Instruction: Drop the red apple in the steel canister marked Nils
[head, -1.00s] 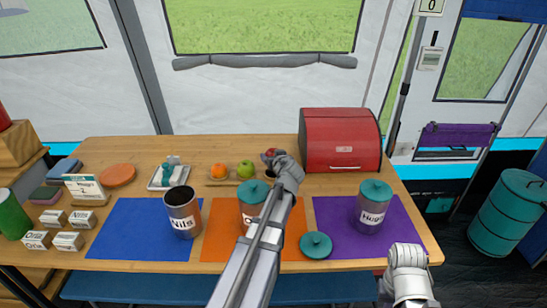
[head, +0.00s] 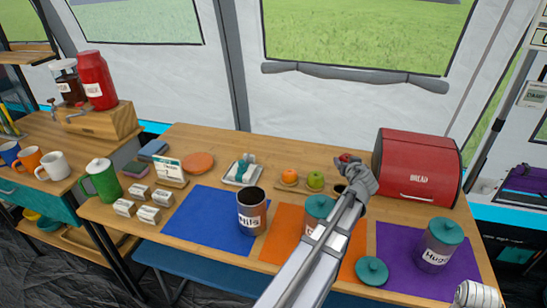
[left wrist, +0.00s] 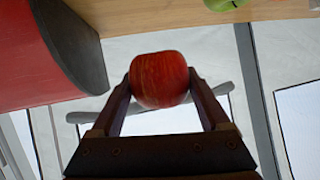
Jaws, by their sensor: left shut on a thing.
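My left gripper (head: 350,165) is shut on the red apple (head: 346,157). The apple (left wrist: 160,79) sits between both fingertips in the left wrist view. In the head view they appear just right of the fruit tray, left of the red bread box. The steel canister marked Nils (head: 252,214) stands upright and open-topped on the blue mat (head: 195,222), left of and nearer than the gripper. My right gripper is not in view; only a white part of my body shows at the lower right corner.
A teal-lidded canister (head: 319,207) on the orange mat is partly behind my left arm. The Hugo canister (head: 438,246) stands on the purple mat. A loose teal lid (head: 371,270) lies between them. A tray (head: 291,186) holds an orange and a green apple. The bread box (head: 418,165) stands behind.

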